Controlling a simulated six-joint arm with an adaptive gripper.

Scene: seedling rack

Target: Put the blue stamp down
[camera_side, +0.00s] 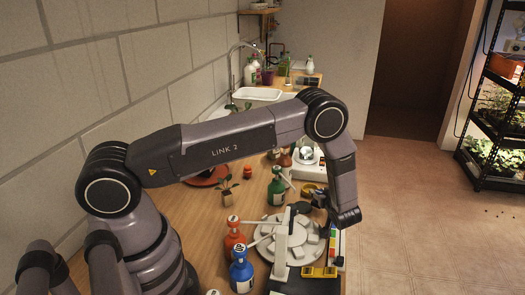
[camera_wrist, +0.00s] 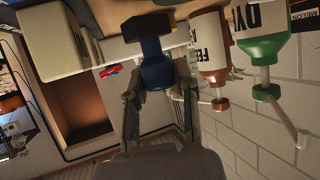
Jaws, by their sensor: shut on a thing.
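The blue stamp (camera_wrist: 156,74) is held in my gripper (camera_wrist: 158,88) in the wrist view. It has a blue handle and a wide dark block (camera_wrist: 143,28) at the end away from my gripper. My two fingers are shut on the handle, one on each side. In the side view my gripper (camera_side: 318,199) is low over the right part of the bench, beside the grey round tray (camera_side: 262,243). The stamp cannot be made out clearly there. Whether its dark end touches a surface cannot be told.
The round tray carries several pale blocks, and a white post (camera_side: 282,246) stands by it. A green bottle (camera_side: 277,187), red bottle (camera_side: 235,244) and blue bottle (camera_side: 241,272) stand nearby. A yellow object (camera_side: 319,271) lies at the front right. A potted seedling (camera_side: 227,197) stands left.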

